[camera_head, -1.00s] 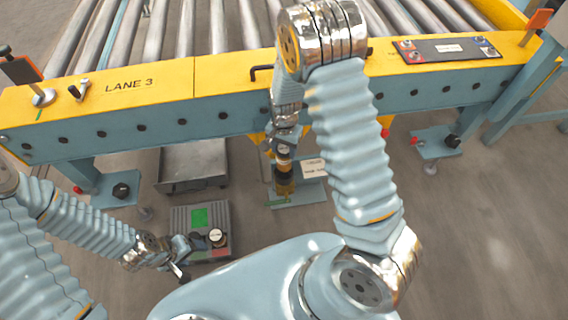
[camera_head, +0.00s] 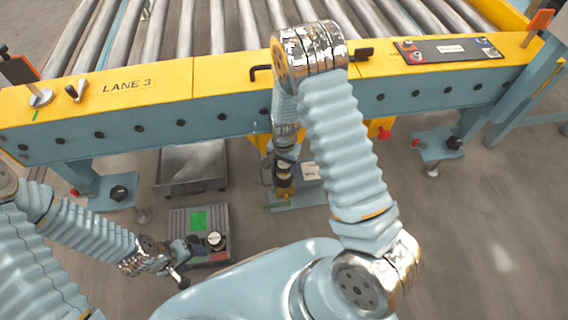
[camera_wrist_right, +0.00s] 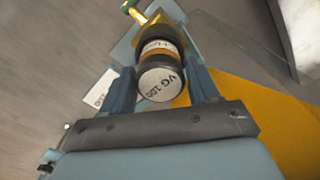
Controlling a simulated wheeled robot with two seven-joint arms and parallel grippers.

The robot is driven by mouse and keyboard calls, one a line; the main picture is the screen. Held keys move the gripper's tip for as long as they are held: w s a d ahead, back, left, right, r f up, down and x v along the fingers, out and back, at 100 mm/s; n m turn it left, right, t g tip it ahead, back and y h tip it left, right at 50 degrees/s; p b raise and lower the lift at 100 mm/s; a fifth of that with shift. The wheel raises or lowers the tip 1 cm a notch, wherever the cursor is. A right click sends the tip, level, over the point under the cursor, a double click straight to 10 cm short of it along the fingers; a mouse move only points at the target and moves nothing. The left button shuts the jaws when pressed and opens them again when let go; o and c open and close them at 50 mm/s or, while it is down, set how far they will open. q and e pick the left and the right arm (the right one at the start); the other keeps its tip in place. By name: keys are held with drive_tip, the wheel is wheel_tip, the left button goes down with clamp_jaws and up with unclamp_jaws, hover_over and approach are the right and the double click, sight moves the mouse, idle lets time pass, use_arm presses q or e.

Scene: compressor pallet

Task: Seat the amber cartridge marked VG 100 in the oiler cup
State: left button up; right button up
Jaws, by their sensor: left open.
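In the head view the cartridge (camera_head: 284,168) hangs below the right wrist, upright, over the brass and amber part of the oiler (camera_head: 285,196). Whether its lower end is inside the cup is hidden. My left gripper (camera_head: 180,266) is open and empty, beside the grey box with a green screen.
The grey box (camera_head: 187,222) with a green screen and round dial stands on the floor. A grey tray (camera_head: 192,168) lies behind it. The yellow and blue conveyor frame (camera_head: 150,84) spans the back. A white card (camera_head: 311,171) is right of the oiler.

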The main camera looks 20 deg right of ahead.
drive_tip(key=shift+o, duration=1.3)
